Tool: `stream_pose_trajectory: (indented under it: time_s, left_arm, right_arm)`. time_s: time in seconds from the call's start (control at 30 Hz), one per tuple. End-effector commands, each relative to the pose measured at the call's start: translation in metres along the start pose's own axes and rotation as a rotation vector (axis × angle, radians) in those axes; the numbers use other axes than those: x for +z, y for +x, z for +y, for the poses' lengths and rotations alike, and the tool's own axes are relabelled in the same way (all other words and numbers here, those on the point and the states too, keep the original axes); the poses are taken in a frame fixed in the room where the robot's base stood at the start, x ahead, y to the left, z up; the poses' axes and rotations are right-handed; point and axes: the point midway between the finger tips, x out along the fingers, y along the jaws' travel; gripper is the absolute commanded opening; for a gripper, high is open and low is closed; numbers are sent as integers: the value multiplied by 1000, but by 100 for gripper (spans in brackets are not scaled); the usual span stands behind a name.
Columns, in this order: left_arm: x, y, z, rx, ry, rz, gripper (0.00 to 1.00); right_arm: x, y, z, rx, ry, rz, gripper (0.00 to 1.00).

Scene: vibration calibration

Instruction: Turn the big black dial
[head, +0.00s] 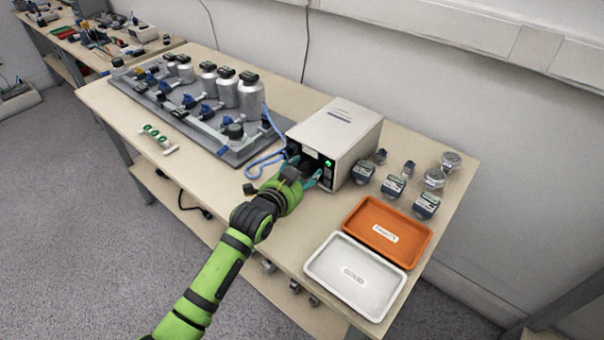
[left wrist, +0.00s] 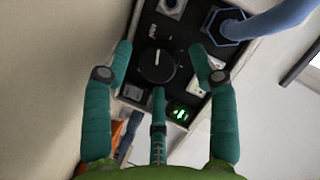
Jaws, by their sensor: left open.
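The big black dial (left wrist: 157,66) with a white pointer line is on the dark front panel of a white box-shaped instrument (head: 335,130). In the left wrist view it lies between the teal fingers of my left gripper (left wrist: 160,75). The fingers are spread around the dial, with gaps on both sides; I cannot tell if any finger touches it. In the head view my left gripper (head: 307,172) is at the instrument's front and hides the dial. My right gripper is not in view.
A blue hose (left wrist: 265,22) plugs into the panel beside the dial. A lit green switch (left wrist: 179,113) is below it. An orange tray (head: 385,222) and a white tray (head: 350,290) lie to the right. A grey rack (head: 190,125) with several metal canisters stands left.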

Motion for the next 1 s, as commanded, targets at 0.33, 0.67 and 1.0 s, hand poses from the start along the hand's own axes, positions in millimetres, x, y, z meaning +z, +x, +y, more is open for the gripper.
stream_pose_trajectory:
  time_s: [0.33,0.67,1.0]
  left_arm:
    - [-1,0,-1,-2,0,2,5]
    - [-3,0,-1,-29,69,3,5]
    - [-4,0,2,-115,296,-5,5]
  right_arm:
    - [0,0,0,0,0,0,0]
    - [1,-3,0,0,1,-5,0]
    - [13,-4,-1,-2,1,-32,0]
